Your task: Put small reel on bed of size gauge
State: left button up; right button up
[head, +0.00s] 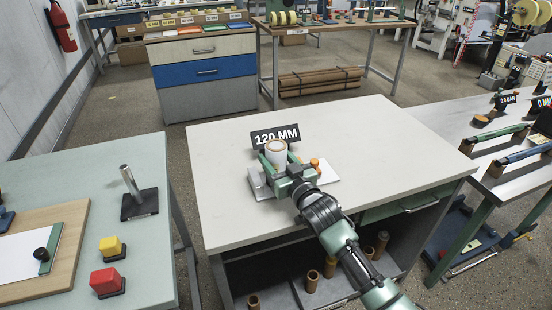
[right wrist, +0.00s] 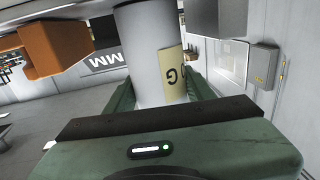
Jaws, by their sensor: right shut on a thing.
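The small reel (head: 276,150) is a white upright cylinder with a brown core showing at its top. My right gripper (head: 279,164) is shut on it, with green fingers on both sides. In the right wrist view the reel (right wrist: 147,45) stands between the fingers and carries a tan label. The size gauge (head: 258,186) has a pale metal bed on the middle table, with an orange part (head: 315,164) at its right. The reel is over the bed; my gripper hides its lower end, so I cannot tell whether it touches. My left gripper is not in view.
A black "120 MM" sign (head: 276,136) stands just behind the reel. The white table (head: 230,225) is otherwise clear. Brown tubes (head: 312,281) stand on its lower shelf. A green table (head: 165,235) at left holds a metal post (head: 131,183) and red and yellow buttons.

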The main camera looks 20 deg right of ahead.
jog(key=shift+f, duration=0.15)
jog(key=o, duration=1.5)
jog(key=shift+s+r, duration=0.1)
jog(key=shift+r, duration=0.1)
jog(key=s, duration=0.4)
jog(key=s+d, duration=0.1)
jog(key=s, duration=0.2)
jog(key=s+d, duration=0.1)
jog(key=s, duration=0.3)
jog(key=shift+s+b, duration=0.35)
